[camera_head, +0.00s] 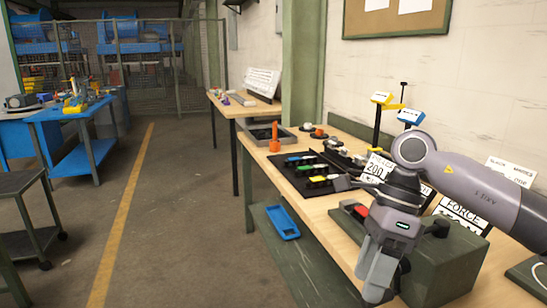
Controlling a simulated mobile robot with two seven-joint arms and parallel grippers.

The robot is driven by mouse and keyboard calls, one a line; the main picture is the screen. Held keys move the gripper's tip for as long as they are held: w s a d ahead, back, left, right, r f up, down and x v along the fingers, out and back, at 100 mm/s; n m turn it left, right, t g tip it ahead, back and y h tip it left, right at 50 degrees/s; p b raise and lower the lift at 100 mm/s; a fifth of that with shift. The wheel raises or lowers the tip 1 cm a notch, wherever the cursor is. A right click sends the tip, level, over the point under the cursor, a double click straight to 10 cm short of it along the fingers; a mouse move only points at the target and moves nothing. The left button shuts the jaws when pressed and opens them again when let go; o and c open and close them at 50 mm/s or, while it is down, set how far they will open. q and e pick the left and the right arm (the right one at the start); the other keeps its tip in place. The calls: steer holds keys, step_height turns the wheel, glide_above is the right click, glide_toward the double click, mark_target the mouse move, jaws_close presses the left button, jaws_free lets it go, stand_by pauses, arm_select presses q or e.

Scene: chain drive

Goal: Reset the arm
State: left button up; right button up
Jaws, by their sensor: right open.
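My right arm (480,190) comes in from the right, bent at a joint in front of the wall. My right gripper (378,288) hangs pointing down at the front edge of the wooden workbench (325,205), beside a dark green box. Its fingers are open, and I see nothing held between them. My left arm and left gripper are not in view.
A black mat (290,178) with several coloured parts lies on the bench. An orange upright piece (275,138) stands near its far end. The green box (445,268) stands close by my right gripper. A blue tray (283,222) sits below.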

steer(key=s+a+f+m+g+y, duration=0.1)
steer(key=s+a+m+y, duration=0.2)
steer(key=a+y, duration=0.45)
steer(key=s+a+f+m+g+y, duration=0.1)
steer(key=s+a+m+y, duration=0.2)
steer(key=a+y, duration=0.5)
steer(key=w+d+f+m+t+h, duration=0.35)
steer(key=d+f+m+t, duration=0.2)
steer(key=m+t, duration=0.8)
steer(key=w+d+f+m+t+h, duration=0.2)
steer(key=d+f+m+t+h, duration=0.5)
steer(key=m, duration=1.1)
steer(key=s+d+f+m+g+h, duration=0.2)
steer(key=s+f+m, duration=0.4)
steer(key=f, duration=0.4)
steer(key=s+d+f+m+g+h, duration=0.2)
steer(key=s+d+f+m+h, duration=0.2)
steer(key=s+f, duration=0.5)
steer(key=d+m, duration=0.2)
steer(key=shift+s+d+f+g+h, duration=0.2)
steer(key=shift+d+f+g+h, duration=0.1)
steer(key=shift+f+g, duration=0.05)
